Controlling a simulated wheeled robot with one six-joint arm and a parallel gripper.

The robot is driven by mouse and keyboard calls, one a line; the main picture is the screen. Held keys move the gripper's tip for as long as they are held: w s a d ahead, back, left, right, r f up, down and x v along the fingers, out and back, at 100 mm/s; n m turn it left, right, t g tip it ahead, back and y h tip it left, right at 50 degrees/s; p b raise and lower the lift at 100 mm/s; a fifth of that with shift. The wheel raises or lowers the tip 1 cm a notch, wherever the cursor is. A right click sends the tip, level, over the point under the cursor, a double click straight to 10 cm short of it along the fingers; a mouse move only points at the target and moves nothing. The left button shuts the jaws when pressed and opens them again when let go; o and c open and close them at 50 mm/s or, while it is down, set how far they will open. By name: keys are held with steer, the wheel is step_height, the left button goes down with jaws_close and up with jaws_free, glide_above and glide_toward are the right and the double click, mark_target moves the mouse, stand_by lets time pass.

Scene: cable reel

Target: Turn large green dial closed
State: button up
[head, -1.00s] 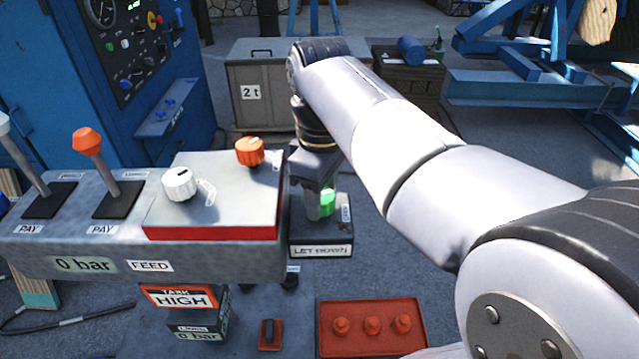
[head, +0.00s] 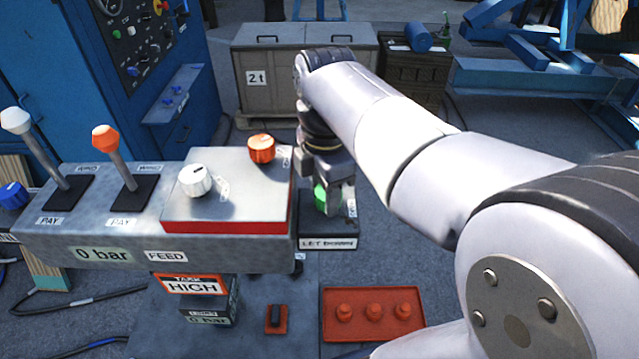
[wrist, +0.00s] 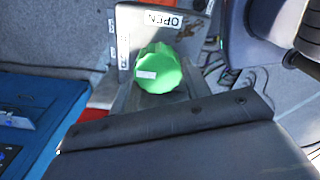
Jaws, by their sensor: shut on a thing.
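The large green dial (wrist: 158,70) has a scalloped edge and a white mark on its face. In the head view the green dial (head: 320,197) is partly hidden behind my gripper (head: 334,208). My gripper points down over the dial and is shut on it. In the wrist view the dark gripper body (wrist: 170,125) fills the lower part, and the finger contact is hard to see.
A grey console (head: 130,235) with two levers, a white knob (head: 195,180) and an orange knob (head: 261,149) stands close on the left. A red panel with three buttons (head: 372,315) lies in front. A grey chest (head: 300,85) stands behind.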

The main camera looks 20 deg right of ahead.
mark_target(323, 198)
steer(key=shift+s+n, duration=0.25)
steer(key=shift+n, duration=0.85)
steer(key=shift+c, duration=0.2)
steer(key=o, duration=1)
steer(key=shift+s, duration=0.1)
steer(key=shift+r, duration=0.1)
step_height(323, 198, up, 11)
steer(key=shift+s+a, duration=0.25)
steer(key=shift+a, duration=0.1)
steer(key=shift+f, duration=0.2)
